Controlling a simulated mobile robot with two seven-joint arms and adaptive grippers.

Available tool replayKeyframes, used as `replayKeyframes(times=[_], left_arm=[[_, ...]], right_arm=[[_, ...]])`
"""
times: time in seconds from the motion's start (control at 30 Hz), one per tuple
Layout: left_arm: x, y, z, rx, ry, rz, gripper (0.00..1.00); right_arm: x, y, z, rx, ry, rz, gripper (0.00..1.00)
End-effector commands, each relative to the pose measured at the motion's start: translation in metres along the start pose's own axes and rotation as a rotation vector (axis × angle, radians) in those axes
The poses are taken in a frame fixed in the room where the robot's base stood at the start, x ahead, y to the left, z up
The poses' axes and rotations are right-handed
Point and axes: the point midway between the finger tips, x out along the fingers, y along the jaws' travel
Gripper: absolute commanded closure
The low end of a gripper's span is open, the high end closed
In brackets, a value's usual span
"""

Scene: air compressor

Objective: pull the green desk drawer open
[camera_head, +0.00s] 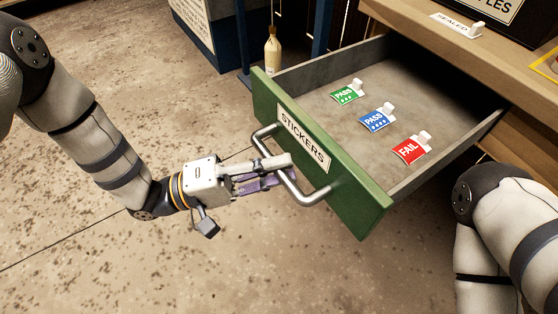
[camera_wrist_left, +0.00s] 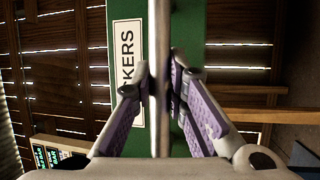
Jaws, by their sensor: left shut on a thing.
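The green desk drawer (camera_head: 361,201) with a "STICKERS" label stands well out from the wooden desk, its inside exposed. Three sticker packs lie in it: a green PASS (camera_head: 346,95), a blue PASS (camera_head: 376,119) and a red FAIL (camera_head: 411,150). My left gripper (camera_head: 284,172) is shut on the drawer's metal bar handle (camera_head: 312,199). In the left wrist view the handle (camera_wrist_left: 162,60) runs between the purple-padded fingers, in front of the green drawer front (camera_wrist_left: 190,30). My right gripper is out of view; part of my right arm shows at the right edge.
The wooden desk top (camera_head: 420,18) is at the upper right, with a "SEALED" tag on its edge. A pale bottle (camera_head: 272,52) stands on the floor behind the drawer. The concrete floor (camera_head: 130,260) in front of the drawer is clear.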

Motion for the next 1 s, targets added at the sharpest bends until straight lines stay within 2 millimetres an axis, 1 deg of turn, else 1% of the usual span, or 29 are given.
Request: replayKeyframes(times=[0.13, 0.17, 0.2, 0.23, 0.5, 0.57, 0.67, 0.9, 1.0], left_arm=[[0.0, -0.001, 0.001, -0.004, 0.001, -0.001, 1.0], [0.0, -0.001, 0.001, -0.004, 0.001, -0.001, 0.8], [0.0, -0.001, 0.001, -0.004, 0.0, -0.001, 0.71], [0.0, -0.001, 0.0, -0.004, 0.0, -0.001, 0.65], [0.0, 0.0, 0.0, -0.001, 0.0, 0.0, 0.65], [-0.003, 0.0, 0.0, -0.001, 0.001, -0.001, 0.65], [-0.02, -0.001, -0.001, -0.001, 0.003, -0.002, 0.65], [-0.085, -0.001, 0.0, -0.002, 0.003, -0.003, 0.65], [-0.104, -0.001, 0.0, -0.002, 0.002, -0.002, 0.65]], right_arm=[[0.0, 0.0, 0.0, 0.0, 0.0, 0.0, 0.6], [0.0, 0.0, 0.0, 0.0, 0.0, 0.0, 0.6], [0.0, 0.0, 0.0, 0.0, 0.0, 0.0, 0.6], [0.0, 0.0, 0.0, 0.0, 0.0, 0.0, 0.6], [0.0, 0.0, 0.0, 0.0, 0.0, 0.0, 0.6], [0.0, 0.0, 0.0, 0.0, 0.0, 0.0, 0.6], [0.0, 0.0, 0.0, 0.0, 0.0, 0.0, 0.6], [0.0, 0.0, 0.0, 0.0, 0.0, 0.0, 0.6], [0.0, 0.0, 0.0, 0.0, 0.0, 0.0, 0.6]])
